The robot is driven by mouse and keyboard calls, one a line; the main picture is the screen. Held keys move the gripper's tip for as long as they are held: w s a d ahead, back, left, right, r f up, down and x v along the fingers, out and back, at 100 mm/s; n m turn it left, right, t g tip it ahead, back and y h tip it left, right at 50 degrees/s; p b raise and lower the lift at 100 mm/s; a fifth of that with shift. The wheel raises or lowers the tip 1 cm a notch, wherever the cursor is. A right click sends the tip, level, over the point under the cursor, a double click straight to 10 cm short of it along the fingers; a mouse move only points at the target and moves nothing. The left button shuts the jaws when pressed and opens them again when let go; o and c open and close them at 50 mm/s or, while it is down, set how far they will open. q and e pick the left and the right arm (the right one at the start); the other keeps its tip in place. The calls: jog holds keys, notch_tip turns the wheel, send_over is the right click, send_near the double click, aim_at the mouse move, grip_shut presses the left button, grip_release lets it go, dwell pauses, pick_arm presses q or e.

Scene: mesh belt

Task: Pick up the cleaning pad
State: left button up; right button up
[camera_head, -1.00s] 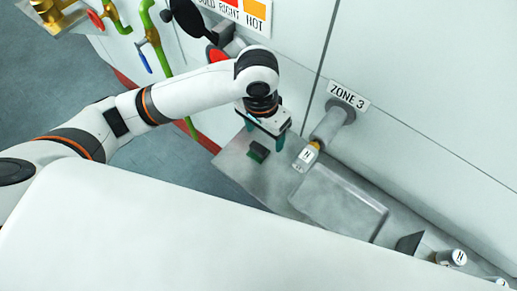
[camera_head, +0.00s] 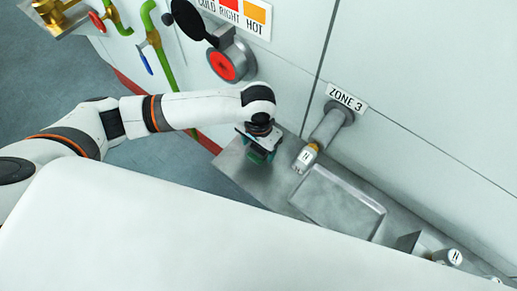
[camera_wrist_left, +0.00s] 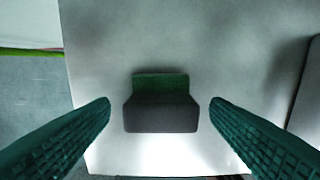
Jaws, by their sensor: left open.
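The cleaning pad (camera_wrist_left: 161,105) is a small block with a dark grey body and a green strip along its far side. It lies on the left end of the metal shelf (camera_head: 232,168). In the wrist view it sits between the two green textured fingers of my left gripper (camera_wrist_left: 160,108), with a gap on each side. My left gripper (camera_head: 260,153) is open and over the pad in the head view, where it mostly hides the pad. My right gripper is not in view.
A shallow tray (camera_head: 350,232) lies on the shelf to the right. A grey pipe with a labelled end (camera_head: 305,158) juts from the wall under the ZONE 3 sign (camera_head: 347,98). A red-faced round fitting (camera_head: 222,65) is on the wall behind my arm.

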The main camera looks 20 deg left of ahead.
pick_arm(q)
jog(key=shift+f, duration=0.7)
jog(key=c, duration=1.1)
jog(key=shift+o, duration=0.2)
jog(key=shift+r, duration=0.15)
notch_tip(320, 180, up, 10)
jog(key=shift+f+b, duration=0.1)
jog(key=shift+b, duration=0.2)
